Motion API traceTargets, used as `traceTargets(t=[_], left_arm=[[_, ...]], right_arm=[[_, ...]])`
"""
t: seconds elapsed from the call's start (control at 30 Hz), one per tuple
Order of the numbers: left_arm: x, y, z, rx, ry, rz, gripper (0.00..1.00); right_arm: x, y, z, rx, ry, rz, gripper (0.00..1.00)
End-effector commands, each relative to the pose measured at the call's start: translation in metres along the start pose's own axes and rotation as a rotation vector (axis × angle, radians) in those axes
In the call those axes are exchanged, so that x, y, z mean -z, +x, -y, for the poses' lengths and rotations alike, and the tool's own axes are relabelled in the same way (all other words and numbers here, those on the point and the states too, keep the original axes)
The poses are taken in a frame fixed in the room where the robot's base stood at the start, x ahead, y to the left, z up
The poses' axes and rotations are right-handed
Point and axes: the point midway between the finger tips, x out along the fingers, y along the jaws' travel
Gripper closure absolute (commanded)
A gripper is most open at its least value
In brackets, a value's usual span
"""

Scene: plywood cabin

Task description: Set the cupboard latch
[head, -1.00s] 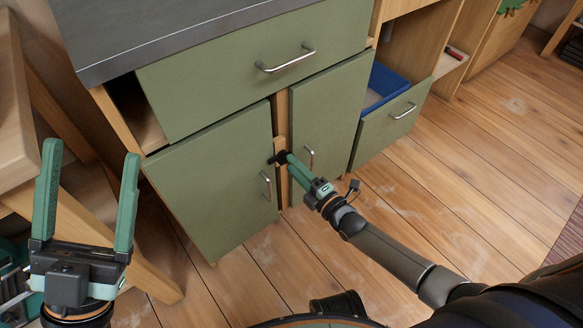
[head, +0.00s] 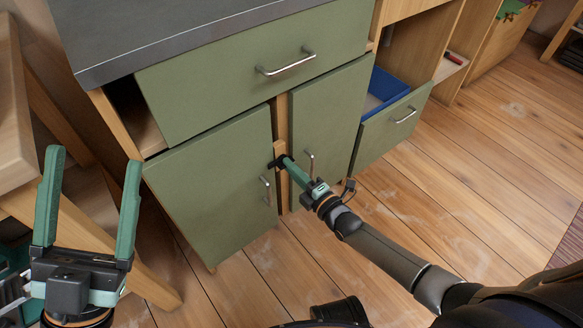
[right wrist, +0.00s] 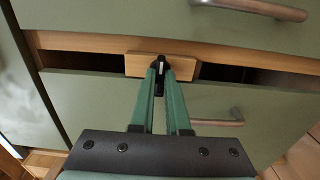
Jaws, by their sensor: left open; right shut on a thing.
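The latch is a small wooden bar (head: 279,149) with a black knob, on the wooden post between the left green door (head: 210,190) and the right green door (head: 328,125). In the right wrist view the bar (right wrist: 136,65) lies lengthwise along the post, so it stands about upright. My right gripper (head: 284,163) is at the latch, its green fingers shut on the black knob (right wrist: 159,78). Its fingers hide part of the bar. A dark gap shows beside the post. My left gripper (head: 92,170) is open and empty, away from the cupboard at the left.
A green drawer (head: 255,75) is above the doors, under a dark grey worktop (head: 180,30). At right, a lower drawer (head: 385,130) stands open with a blue box (head: 380,88) inside. A wooden table (head: 14,120) is at the far left. The floor (head: 450,180) at right is clear.

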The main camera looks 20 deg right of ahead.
Motion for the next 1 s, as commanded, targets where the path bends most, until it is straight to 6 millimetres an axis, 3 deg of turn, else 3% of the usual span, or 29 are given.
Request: traceTargets(t=[0.57,1.0], left_arm=[[0.0013,0.0011,0.0007,0.002,-0.002,-0.001,0.22],[0.0080,0.0065,0.0049,0.006,-0.007,-0.006,0.22]], right_arm=[[0.0000,0.0000,-0.0007,-0.001,0.046,0.000,1.00],[0.0000,0.0002,-0.0008,0.000,0.375,0.000,1.00]])
